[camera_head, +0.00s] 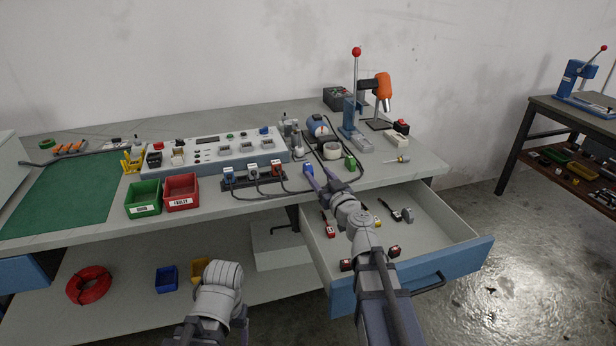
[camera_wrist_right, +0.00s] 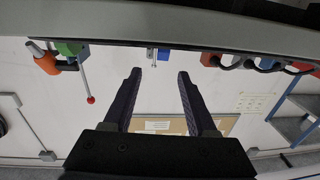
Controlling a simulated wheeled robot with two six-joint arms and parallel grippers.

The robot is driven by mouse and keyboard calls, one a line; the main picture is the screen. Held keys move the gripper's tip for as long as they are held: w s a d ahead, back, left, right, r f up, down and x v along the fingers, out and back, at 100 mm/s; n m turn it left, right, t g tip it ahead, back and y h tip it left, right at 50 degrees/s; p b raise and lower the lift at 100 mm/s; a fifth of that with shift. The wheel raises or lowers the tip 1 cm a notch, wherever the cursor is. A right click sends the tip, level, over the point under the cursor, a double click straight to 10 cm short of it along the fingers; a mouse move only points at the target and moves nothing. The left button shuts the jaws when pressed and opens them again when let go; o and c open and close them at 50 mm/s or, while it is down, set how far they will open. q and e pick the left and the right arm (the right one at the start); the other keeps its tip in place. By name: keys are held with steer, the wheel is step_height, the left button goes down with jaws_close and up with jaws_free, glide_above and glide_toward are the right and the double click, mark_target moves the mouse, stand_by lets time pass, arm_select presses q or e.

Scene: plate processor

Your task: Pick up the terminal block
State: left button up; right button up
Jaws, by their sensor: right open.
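A small green block (camera_head: 350,163), which looks like the terminal block, stands near the front edge of the workbench, right of centre in the head view. My right gripper (camera_head: 316,171) is open and empty over the bench's front edge, to the left of the green block and apart from it. In the right wrist view the open fingers (camera_wrist_right: 156,78) have nothing between them; a green shape (camera_wrist_right: 70,47) shows to their left, but I cannot tell whether it is the same block.
An open drawer (camera_head: 452,259) with small loose parts lies below my right arm. A black strip with plugs (camera_head: 240,184), a green bin (camera_head: 143,199) and a red bin (camera_head: 181,191) stand to the left. A blue press (camera_head: 349,113) and an orange tool (camera_head: 383,86) stand behind.

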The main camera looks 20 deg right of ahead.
mark_target(310, 167)
steer(key=shift+w+a+f+b, duration=0.1)
steer(key=shift+w+a, duration=0.1)
steer(key=shift+w, duration=1.1)
steer(key=shift+w+a+f+b, duration=0.1)
steer(key=shift+w+a, duration=0.15)
steer(key=shift+w, duration=1.05)
steer(key=shift+w+a+f+b, duration=0.1)
steer(key=shift+w+a, duration=0.1)
steer(key=shift+w, duration=1.1)
steer(key=shift+s, duration=0.1)
jaws_close()
